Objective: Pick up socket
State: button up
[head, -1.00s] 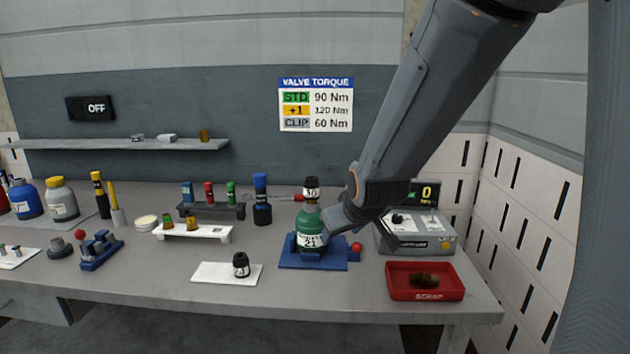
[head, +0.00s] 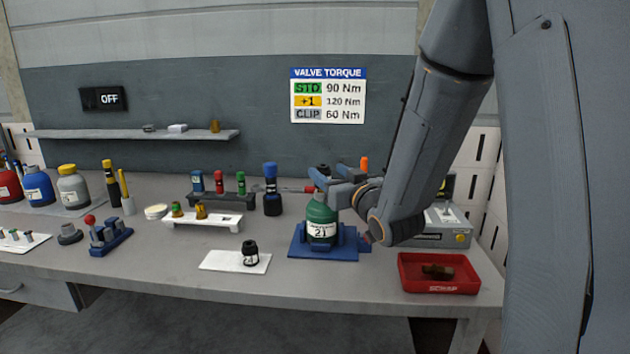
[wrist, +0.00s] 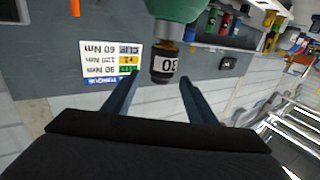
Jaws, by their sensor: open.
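A black socket with a white label reading 30 (wrist: 164,67) sits on the neck of the green cylinder (head: 320,222), which stands upright in a blue holder (head: 324,246). My gripper (head: 334,181) is at the height of the socket, at the cylinder's top. In the wrist view, which is upside down, the two fingers (wrist: 160,77) are apart, one on each side of the socket, with visible gaps. In the head view the fingers partly hide the socket. A second black socket (head: 250,253) stands on a white mat (head: 218,261) to the left.
A red scrap tray (head: 438,273) holding a brown piece is at the front right. A grey instrument box (head: 440,234) stands behind it, partly hidden by my arm. A white rack (head: 203,220) and several tools stand to the left. An orange upright piece (head: 365,163) shows behind my gripper.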

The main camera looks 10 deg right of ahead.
jog(key=shift+w+f, duration=0.2)
jog(key=shift+f, duration=0.25)
jog(key=shift+w+a, duration=0.1)
jog(key=shift+w, duration=0.2)
jog(key=p+x, duration=0.2)
jog(key=x, duration=0.5)
jog(key=shift+p, duration=0.35)
jog(key=shift+a+r, duration=0.1)
jog(key=shift+r, duration=0.05)
jog(key=c, duration=1.2)
